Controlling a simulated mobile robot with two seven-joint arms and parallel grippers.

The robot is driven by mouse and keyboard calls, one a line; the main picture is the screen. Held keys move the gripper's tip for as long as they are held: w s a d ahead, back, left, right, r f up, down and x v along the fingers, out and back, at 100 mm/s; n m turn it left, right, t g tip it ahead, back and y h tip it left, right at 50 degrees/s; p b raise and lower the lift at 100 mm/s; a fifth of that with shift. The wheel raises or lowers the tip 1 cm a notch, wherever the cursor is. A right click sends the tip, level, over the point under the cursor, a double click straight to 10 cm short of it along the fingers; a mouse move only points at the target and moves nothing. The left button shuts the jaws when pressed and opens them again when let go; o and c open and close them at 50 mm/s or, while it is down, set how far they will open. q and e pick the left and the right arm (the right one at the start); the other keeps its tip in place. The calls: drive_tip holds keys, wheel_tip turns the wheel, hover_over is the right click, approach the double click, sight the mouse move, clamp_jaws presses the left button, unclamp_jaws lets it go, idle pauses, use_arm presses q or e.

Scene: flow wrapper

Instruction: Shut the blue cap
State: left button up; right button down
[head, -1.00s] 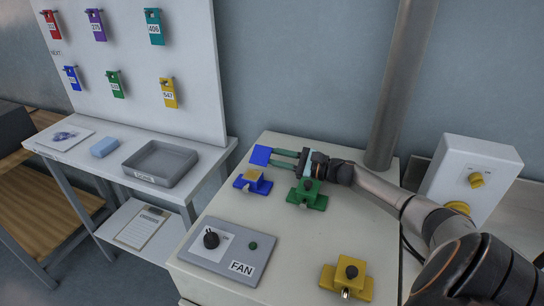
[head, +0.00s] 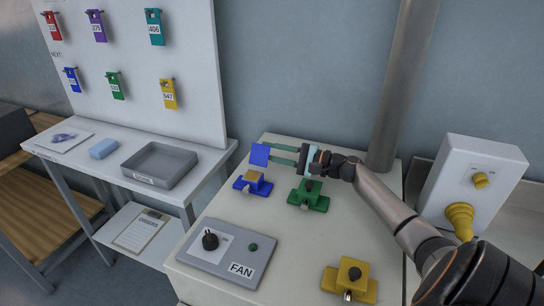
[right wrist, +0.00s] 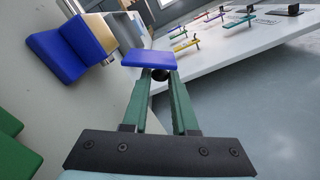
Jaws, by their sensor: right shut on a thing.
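The blue cap (head: 259,155) is a flat square plate held tilted above and behind its blue base (head: 241,184). A bare tan block (head: 253,176) stands on that base. My right gripper (head: 273,156) has long green fingers and comes in from the right. In the right wrist view the fingers are shut on the dark knob (right wrist: 160,74) of the blue cap (right wrist: 148,59). The blue base (right wrist: 50,57) and tan block (right wrist: 100,34) lie to the left there, apart from the cap. My left gripper is not in view.
A green capped block (head: 307,195) stands right of the blue base, below my right arm. A yellow one (head: 350,280) is at the front right. The FAN panel (head: 215,248) is at the front left. A grey tray (head: 160,165) is on the left table.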

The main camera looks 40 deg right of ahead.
drive_tip(key=shift+s+a+r+n, duration=0.1)
drive_tip(key=shift+r+n, duration=0.1)
drive_tip(key=shift+n, duration=0.4)
drive_tip(key=c, duration=0.7)
unclamp_jaws()
drive_tip(key=shift+s+b, duration=0.1)
drive_tip(key=shift+b, duration=0.2)
drive_tip(key=shift+s, duration=0.3)
drive_tip(key=b+v, duration=0.1)
drive_tip(key=v, duration=1.1)
drive_tip(key=shift+w+b, duration=0.15)
drive_tip(key=shift+b, duration=0.25)
